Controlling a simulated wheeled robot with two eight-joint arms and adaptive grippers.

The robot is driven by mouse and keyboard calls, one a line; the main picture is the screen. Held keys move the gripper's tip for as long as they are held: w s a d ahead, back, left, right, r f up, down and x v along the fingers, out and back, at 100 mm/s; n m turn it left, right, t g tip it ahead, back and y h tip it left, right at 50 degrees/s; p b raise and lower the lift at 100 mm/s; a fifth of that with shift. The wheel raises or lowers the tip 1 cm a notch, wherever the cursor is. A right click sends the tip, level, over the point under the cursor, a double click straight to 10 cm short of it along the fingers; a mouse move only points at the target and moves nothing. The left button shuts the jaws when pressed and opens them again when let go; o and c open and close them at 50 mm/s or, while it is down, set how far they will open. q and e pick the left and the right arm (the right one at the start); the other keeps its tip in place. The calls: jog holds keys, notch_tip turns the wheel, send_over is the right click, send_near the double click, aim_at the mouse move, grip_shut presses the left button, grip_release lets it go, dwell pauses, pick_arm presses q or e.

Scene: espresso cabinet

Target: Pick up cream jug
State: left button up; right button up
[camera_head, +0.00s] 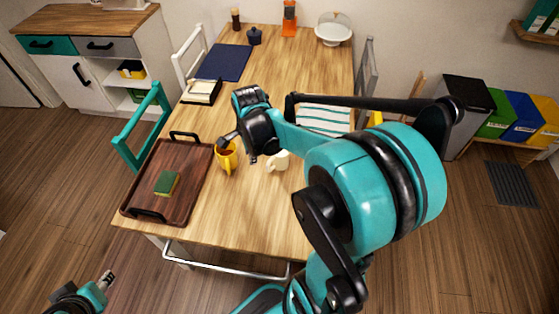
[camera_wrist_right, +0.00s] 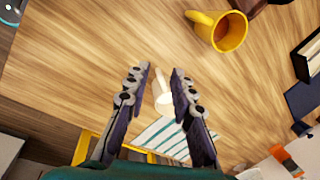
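The cream jug (camera_head: 278,163), small and cream-white, stands on the wooden table right of a yellow mug (camera_head: 229,160). In the right wrist view the jug (camera_wrist_right: 161,100) shows between the two fingers, with visible gaps on both sides. My right gripper (camera_head: 240,148) is open and empty, above the table between the mug and the jug. The fingers also show in the wrist view (camera_wrist_right: 162,74). How far they are above the jug is unclear. My left gripper (camera_head: 107,279) is low at the bottom left, away from the table; its opening is too small to judge.
The yellow mug holds brown liquid and also shows in the wrist view (camera_wrist_right: 232,32). A wooden tray (camera_head: 195,185) with a green sponge (camera_head: 166,184) is at the left. A striped cloth (camera_head: 325,120) lies behind the jug. The table front is clear.

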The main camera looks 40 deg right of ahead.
aim_at(268, 163)
jog(key=d+f+m, duration=0.2)
jog(key=m, duration=0.1)
jog(key=w+d+f+m+g, duration=0.1)
jog(key=d+f+m, duration=0.1)
jog(key=f+m, duration=0.1)
jog(key=d+f+m, duration=0.2)
jog(key=d+m, duration=0.1)
jog(key=shift+w+f+g+y, duration=0.3)
jog(key=shift+f+g, duration=0.05)
jog(key=shift+g, duration=0.05)
jog(key=f, duration=0.1)
jog(key=f+b, duration=0.1)
jog(key=shift+d+f+m, duration=0.25)
jog(key=shift+f+m, duration=0.15)
notch_tip(268, 163, down, 6)
jog(key=b, duration=0.3)
jog(key=shift+r, duration=0.3)
grip_shut()
